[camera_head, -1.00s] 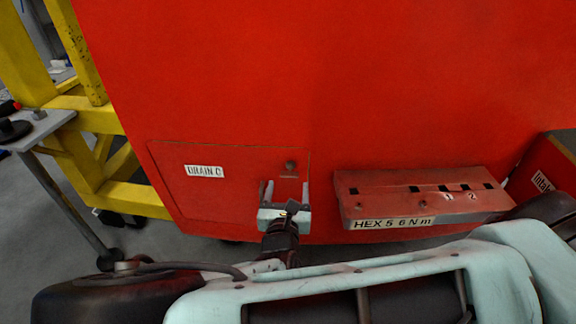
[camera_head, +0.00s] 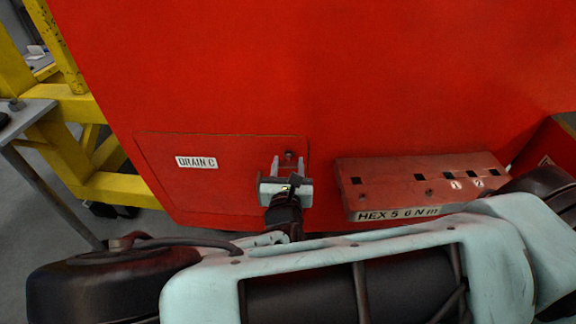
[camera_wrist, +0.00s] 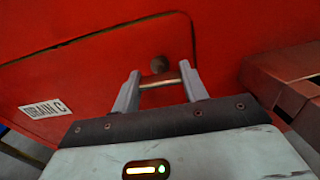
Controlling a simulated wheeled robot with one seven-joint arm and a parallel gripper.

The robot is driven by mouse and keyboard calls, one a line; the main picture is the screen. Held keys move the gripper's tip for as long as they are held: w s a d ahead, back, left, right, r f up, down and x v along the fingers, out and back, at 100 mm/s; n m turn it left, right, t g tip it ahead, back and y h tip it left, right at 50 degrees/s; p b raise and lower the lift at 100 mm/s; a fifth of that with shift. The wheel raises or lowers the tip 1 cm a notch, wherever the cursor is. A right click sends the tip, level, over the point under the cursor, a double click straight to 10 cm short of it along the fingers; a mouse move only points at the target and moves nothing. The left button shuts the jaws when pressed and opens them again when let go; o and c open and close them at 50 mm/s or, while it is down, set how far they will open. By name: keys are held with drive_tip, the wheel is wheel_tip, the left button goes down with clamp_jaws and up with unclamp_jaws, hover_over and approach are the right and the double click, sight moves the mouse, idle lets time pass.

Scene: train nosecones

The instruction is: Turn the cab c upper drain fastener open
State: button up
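The drain C panel (camera_head: 225,188) is a thin-outlined hatch in the red cab skin, with a white "DRAIN C" label (camera_head: 196,162) that also shows in the wrist view (camera_wrist: 45,108). The upper drain fastener (camera_head: 289,155) is a small dark round head near the panel's upper right corner. It also shows in the wrist view (camera_wrist: 159,64), just beyond the fingertips. My gripper (camera_head: 288,165) points at it from below, its two grey fingers apart. In the wrist view, a thin metallic bar (camera_wrist: 160,83) spans the gap between the fingers (camera_wrist: 158,80). What it belongs to is unclear.
A red rack (camera_head: 420,180) marked "HEX 5 6 Nm", with dark square holes, juts out right of the panel and close to my gripper. A yellow frame (camera_head: 75,150) and a grey table (camera_head: 25,118) stand at the left. A red box (camera_head: 558,145) stands far right.

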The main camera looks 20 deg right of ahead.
drive_tip(key=shift+n+p, duration=0.3)
drive_tip(key=shift+p, duration=0.05)
drive_tip(key=n+p, duration=0.3)
drive_tip(key=shift+r, duration=0.2)
drive_tip(key=n+p, duration=0.2)
drive_tip(key=n, duration=0.3)
drive_tip(key=shift+f+p, duration=0.1)
drive_tip(key=shift+p, duration=0.3)
drive_tip(key=n+p, duration=0.1)
drive_tip(key=n, duration=0.3)
drive_tip(key=shift+n, duration=0.3)
drive_tip(key=n+p, duration=0.1)
drive_tip(key=n, duration=0.3)
drive_tip(key=shift+f+n, duration=0.1)
drive_tip(key=shift+n, duration=0.2)
drive_tip(key=o, duration=1)
drive_tip(key=shift+s, duration=0.1)
